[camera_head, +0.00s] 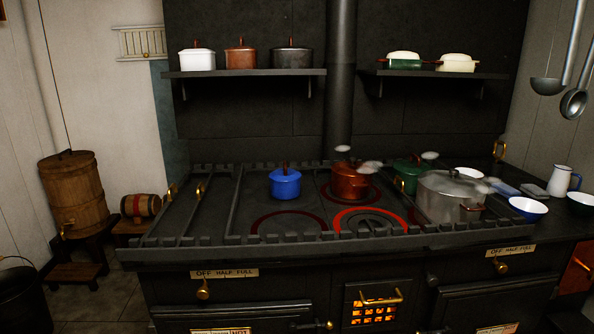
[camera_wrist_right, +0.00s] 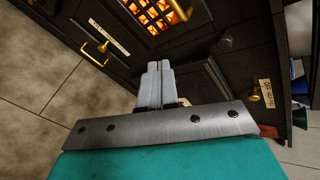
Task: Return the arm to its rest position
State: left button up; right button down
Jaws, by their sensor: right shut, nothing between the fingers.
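My right gripper (camera_wrist_right: 158,72) shows in the right wrist view, with its grey fingers together and nothing held between them. It is in front of the stove's lower front, over the tiled floor side, and the picture is tilted. Neither arm shows in the head view, and my left gripper is in no view. The black stove (camera_head: 190,255) fills the middle of the head view.
A blue pot (camera_head: 285,184), a red-brown pot (camera_head: 350,183), a green pot (camera_head: 408,172) and a large steel pot (camera_head: 450,197) stand on the stove top. The oven handle (camera_wrist_right: 96,53) sticks out from the stove front. Tiled floor (camera_wrist_right: 45,80) lies clear at left.

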jog(key=s+a+n, duration=0.4)
jog(key=s+n, duration=0.4)
jog(key=s, duration=0.1)
jog(key=s+a+r+n+y, duration=0.1)
jog(key=s+a+n, duration=0.4)
jog(key=s+n, duration=0.4)
jog(key=s+a+r+n+g+y, duration=0.1)
jog(key=s+a+n, duration=0.4)
jog(key=s+n, duration=0.3)
jog(key=shift+s+r+n, duration=0.15)
jog(key=shift+s+n, duration=0.25)
jog(key=shift+s, duration=0.2)
